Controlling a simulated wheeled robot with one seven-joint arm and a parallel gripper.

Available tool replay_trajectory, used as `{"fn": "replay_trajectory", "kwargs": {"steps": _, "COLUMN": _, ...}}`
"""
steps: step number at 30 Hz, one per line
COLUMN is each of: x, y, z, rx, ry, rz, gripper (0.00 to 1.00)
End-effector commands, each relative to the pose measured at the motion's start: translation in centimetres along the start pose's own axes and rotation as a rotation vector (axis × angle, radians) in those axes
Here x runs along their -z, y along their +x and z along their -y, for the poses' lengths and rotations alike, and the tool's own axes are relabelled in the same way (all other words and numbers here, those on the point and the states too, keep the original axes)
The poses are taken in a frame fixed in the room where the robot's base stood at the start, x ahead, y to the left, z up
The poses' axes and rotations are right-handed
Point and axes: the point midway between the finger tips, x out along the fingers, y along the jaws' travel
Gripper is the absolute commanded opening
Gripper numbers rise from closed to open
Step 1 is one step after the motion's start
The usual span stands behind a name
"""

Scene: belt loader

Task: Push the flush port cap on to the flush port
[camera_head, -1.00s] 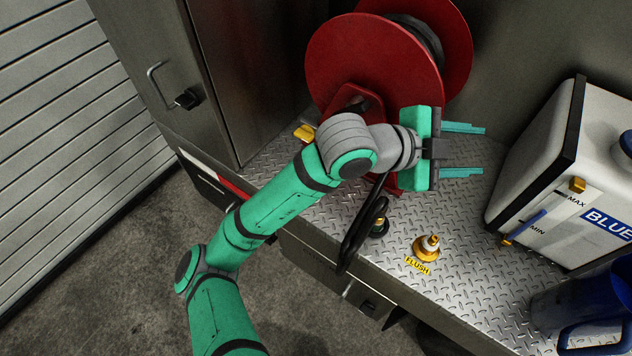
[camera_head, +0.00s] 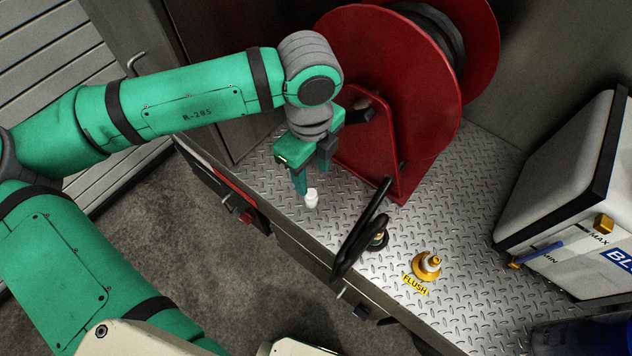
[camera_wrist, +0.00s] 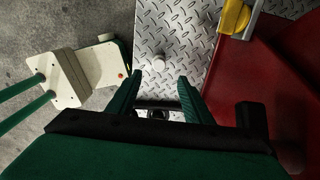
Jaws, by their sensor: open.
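The small white cap (camera_head: 311,199), which I take for the flush port cap, stands on the tread-plate deck near its front edge. It also shows as a small white round piece in the wrist view (camera_wrist: 158,62). My gripper (camera_head: 312,181) points down close by the cap, open and empty. In the wrist view my fingers (camera_wrist: 157,83) are spread, with the cap beyond their tips and roughly between them in the picture. Contact cannot be judged. The flush port (camera_head: 428,265) is a brass fitting with a pale tip, standing on the deck right of the cap, beside a yellow FLUSH label (camera_head: 414,285).
A black curved handle (camera_head: 361,232) and a dark fitting (camera_head: 378,240) stand between cap and port. A red hose reel (camera_head: 385,75) rises behind. A white tank (camera_head: 560,190) stands at right, above a dark blue jug (camera_head: 585,335). A yellow part (camera_wrist: 235,17) shows in the wrist view.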

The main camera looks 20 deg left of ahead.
Motion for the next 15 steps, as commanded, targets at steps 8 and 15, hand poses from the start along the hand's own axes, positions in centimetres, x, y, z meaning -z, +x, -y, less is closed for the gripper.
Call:
{"fn": "replay_trajectory", "kwargs": {"steps": 8, "x": -0.4, "y": 3.5, "z": -0.5, "rx": -0.013, "ry": -0.005, "rz": 0.004, "gripper": 0.46}}
{"fn": "replay_trajectory", "kwargs": {"steps": 15, "x": -0.3, "y": 5.5, "z": -0.5, "rx": -0.011, "ry": -0.004, "rz": 0.004, "gripper": 0.46}}
